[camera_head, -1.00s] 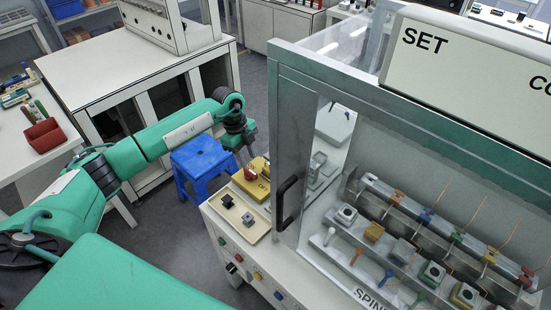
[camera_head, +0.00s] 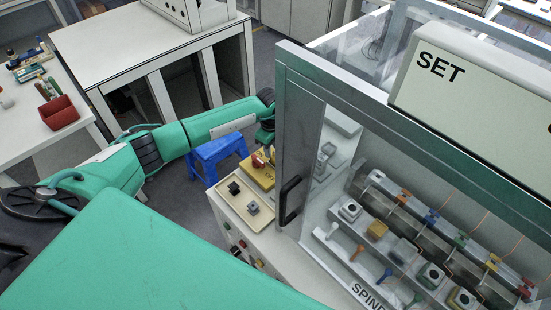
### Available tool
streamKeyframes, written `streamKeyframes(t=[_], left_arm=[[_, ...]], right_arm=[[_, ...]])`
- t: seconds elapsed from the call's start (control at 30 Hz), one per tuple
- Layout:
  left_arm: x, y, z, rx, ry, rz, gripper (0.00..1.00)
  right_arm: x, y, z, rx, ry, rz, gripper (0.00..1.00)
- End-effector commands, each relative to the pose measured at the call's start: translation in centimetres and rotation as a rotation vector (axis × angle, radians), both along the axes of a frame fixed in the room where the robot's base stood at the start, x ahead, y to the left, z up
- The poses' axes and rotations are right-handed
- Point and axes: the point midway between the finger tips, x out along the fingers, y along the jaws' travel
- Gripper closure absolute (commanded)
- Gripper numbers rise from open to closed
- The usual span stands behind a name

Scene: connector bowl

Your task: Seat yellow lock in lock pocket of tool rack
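My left arm reaches in from the left, and its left gripper (camera_head: 269,150) is at the cabinet's left edge. It is above a yellow box with a red knob (camera_head: 258,176). The fingers are small and partly hidden by the door frame, so I cannot tell whether they are open or what they hold. I cannot pick out the yellow lock with certainty. A rack (camera_head: 365,222) inside the cabinet carries several square blocks, among them a yellow one (camera_head: 377,229). I cannot tell which spot is the lock pocket. My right gripper is not in view.
A beige tray (camera_head: 228,208) with a black and a grey part is in front of the yellow box. The cabinet's door frame (camera_head: 300,130) with a black handle (camera_head: 289,200) stands beside the gripper. A blue stool (camera_head: 218,150) is below the arm.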

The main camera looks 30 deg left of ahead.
Motion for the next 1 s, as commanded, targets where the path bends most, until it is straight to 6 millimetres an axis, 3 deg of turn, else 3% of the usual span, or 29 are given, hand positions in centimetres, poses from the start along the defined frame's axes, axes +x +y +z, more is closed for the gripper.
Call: streamKeyframes(t=[0.1,0.3,0.57,0.77,1.0], left_arm=[[0.0,-0.4,-1.2,0.0,0.004,0.001,0.67],[0.1,-0.4,-3.6,0.0,0.002,0.001,0.67],[0.2,-0.4,-4.0,0.0,0.0,0.0,0.67],[0.2,-0.4,-4.0,0.0,0.0,0.0,1.0],[0.2,-0.4,-3.9,-0.001,-0.001,0.0,1.0]], right_arm=[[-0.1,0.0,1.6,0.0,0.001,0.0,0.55],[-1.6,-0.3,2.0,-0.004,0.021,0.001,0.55],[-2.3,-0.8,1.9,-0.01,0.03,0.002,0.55],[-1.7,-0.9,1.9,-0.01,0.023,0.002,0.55],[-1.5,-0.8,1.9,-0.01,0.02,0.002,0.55]])
